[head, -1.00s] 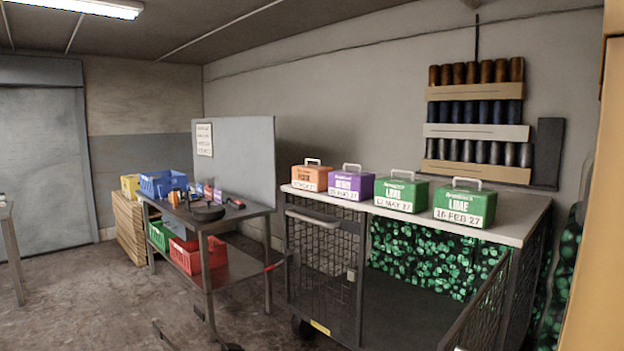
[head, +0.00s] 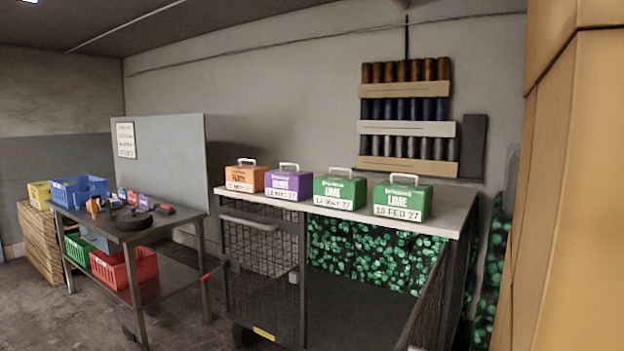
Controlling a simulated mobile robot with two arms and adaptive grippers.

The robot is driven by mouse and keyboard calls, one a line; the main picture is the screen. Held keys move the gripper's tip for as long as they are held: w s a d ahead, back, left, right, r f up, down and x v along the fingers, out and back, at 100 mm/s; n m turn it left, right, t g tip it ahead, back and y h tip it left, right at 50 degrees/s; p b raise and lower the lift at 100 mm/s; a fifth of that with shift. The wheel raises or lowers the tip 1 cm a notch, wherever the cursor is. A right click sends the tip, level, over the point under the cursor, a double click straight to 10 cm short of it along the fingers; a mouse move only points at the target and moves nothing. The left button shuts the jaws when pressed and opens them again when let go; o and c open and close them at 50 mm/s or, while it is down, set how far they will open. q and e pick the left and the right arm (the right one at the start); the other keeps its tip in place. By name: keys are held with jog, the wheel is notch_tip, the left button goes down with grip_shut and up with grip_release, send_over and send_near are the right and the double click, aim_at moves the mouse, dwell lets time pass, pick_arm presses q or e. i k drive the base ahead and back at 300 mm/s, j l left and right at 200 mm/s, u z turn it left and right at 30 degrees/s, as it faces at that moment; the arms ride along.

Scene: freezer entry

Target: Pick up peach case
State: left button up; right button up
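The peach case is the orange case (head: 246,176) with a pale handle and a white label, whose small print is hard to read. It stands upright at the left end of a row of cases on the pale top (head: 330,214) of a wire-mesh cart. A purple case (head: 288,184) stands just right of it. Two green cases marked LIME, one (head: 340,190) in the middle and one (head: 403,198) at the right, continue the row. Neither of my grippers shows in the head view.
A metal table (head: 130,232) with a blue bin (head: 78,190) and small items stands left of the cart, with a red basket (head: 124,268) on its lower shelf. Tan boxes or panels (head: 575,180) fill the right edge. Open floor shows at the lower left (head: 40,315).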

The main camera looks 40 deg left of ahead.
aim_at(242, 177)
jog(key=i+j+z, duration=0.1)
jog(key=j+z, duration=0.75)
jog(key=j, duration=0.2)
jog(key=j+u, duration=0.1)
jog(key=j, duration=0.4)
jog(key=i+j+u, duration=0.1)
jog(key=j, duration=0.4)
jog(key=j+u, duration=0.1)
jog(key=j, duration=0.45)
jog(key=i+j+u, duration=0.1)
jog(key=j, duration=0.4)
jog(key=j+u, duration=0.3)
jog(key=j, duration=0.35)
jog(key=j+u, duration=0.3)
jog(key=j, duration=0.35)
